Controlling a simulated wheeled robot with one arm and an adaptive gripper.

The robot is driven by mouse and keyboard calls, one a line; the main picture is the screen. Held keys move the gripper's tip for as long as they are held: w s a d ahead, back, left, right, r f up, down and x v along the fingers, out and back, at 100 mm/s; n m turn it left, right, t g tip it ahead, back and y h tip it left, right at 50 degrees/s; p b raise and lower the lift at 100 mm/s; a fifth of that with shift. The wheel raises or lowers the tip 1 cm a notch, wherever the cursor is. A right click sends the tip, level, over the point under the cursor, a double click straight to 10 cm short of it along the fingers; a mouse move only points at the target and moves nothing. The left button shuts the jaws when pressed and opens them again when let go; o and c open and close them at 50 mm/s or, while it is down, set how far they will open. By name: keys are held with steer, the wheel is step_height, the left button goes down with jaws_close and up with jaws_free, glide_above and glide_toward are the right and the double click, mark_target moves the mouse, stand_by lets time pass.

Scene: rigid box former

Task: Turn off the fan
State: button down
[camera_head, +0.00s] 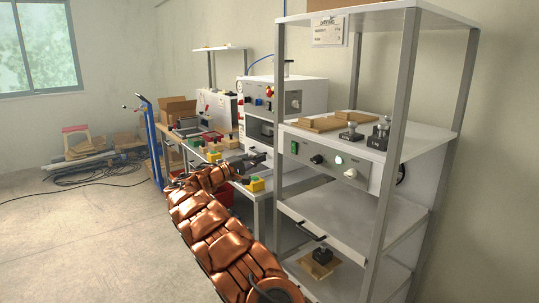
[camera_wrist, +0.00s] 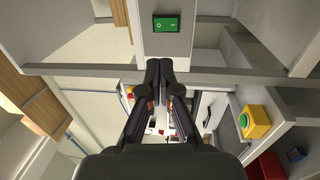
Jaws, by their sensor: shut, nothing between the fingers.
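A white control panel (camera_head: 328,163) sits on the near metal rack. It carries a green rocker switch (camera_head: 294,148), a dark knob (camera_head: 317,159), a small white lamp or button and a pale knob (camera_head: 351,174). In the wrist view the green switch (camera_wrist: 167,24), marked O and I, is near the top, just beyond my fingertips in the picture. My gripper (camera_wrist: 164,66) is shut and empty, its fingertips together and apart from the switch. In the head view my gripper (camera_head: 256,161) is left of the panel. No part clearly recognisable as a fan shows.
The rack's grey posts (camera_head: 395,130) and shelves (camera_head: 355,222) stand close to my arm. Wooden pieces (camera_head: 325,123) and small black-and-metal items lie on the panel's top. A yellow box with a green button (camera_wrist: 254,122) is at right in the wrist view. Open floor (camera_head: 90,240) lies left.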

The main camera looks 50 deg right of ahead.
mark_target(292, 146)
steer(key=p+x, duration=0.4)
steer(key=x, duration=0.8)
steer(key=shift+s+d, duration=0.2)
steer(key=shift+d, duration=0.15)
steer(key=shift+r, duration=0.1)
steer(key=shift+s+d+y, duration=0.1)
steer(key=shift+d+y, duration=0.15)
steer(key=shift+y, duration=0.15)
steer(key=shift+b+v, duration=0.85)
steer(key=shift+v, duration=0.1)
steer(key=r+b+v, duration=0.2)
steer(key=b+v, duration=0.1)
steer(key=v, duration=0.9)
steer(key=shift+r+b, duration=0.3)
steer(key=shift+b, duration=0.05)
